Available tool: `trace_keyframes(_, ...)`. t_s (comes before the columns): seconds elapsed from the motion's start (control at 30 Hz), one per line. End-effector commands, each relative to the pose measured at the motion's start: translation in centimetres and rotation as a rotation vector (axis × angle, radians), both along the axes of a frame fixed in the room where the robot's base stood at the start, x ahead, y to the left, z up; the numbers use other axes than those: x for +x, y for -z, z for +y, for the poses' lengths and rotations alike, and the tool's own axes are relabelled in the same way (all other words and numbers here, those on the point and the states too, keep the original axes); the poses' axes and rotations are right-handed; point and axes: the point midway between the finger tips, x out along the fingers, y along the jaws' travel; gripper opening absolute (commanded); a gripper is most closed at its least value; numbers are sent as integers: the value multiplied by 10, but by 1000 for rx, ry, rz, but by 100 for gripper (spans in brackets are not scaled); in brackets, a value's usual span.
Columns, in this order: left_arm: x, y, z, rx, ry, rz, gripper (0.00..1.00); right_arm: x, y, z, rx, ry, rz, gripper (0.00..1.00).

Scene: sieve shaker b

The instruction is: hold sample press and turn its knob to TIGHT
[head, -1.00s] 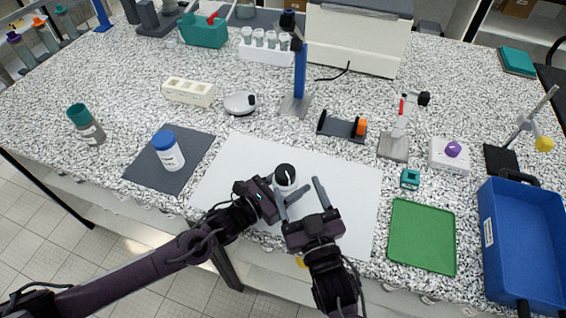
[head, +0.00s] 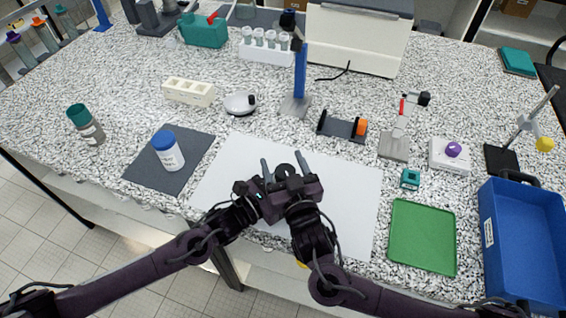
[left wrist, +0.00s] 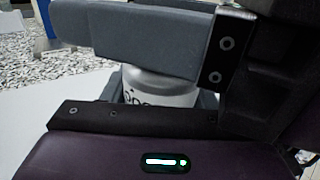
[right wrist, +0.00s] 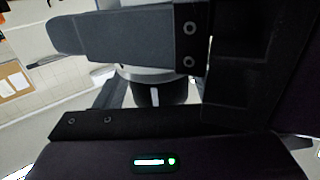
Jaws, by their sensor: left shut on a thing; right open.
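The sample press is a small white cylinder (left wrist: 158,88) with a black knob (head: 286,171), on the white mat (head: 345,200) at the front middle. Dark letters on its side are partly hidden in the left wrist view. My left gripper (head: 268,192) is shut on the press body; its fingers are mostly hidden in the head view by my right gripper. My right gripper (head: 284,160) is open, its fingers on either side of the knob. The right wrist view shows the black knob (right wrist: 158,93) with a white mark between the fingers, without clear contact.
A blue-capped jar (head: 168,150) stands on a grey mat (head: 190,172) to the left. A teal block (head: 410,179), a green tray (head: 422,235) and a blue bin (head: 520,235) are to the right. An orange-ended holder (head: 341,127) lies behind the white mat.

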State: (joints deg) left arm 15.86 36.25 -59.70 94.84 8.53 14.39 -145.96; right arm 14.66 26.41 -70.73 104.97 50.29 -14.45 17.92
Motion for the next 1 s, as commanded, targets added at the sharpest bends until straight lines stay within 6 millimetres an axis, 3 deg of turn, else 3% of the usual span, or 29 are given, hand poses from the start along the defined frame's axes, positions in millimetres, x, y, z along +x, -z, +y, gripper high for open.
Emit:
trace_keyframes(0.27, 0, 0, 0, 0, -1, -1, 15, 2, 0, 1, 0, 0, 0, 64)
trace_keyframes(0.63, 1, 0, 0, 0, -1, -1, 15, 2, 0, 0, 0, 1, 0, 19)
trace_keyframes(1.0, 1, 0, 1, -1, -1, -1, 15, 2, 0, 0, -3, -76, -2, 19)
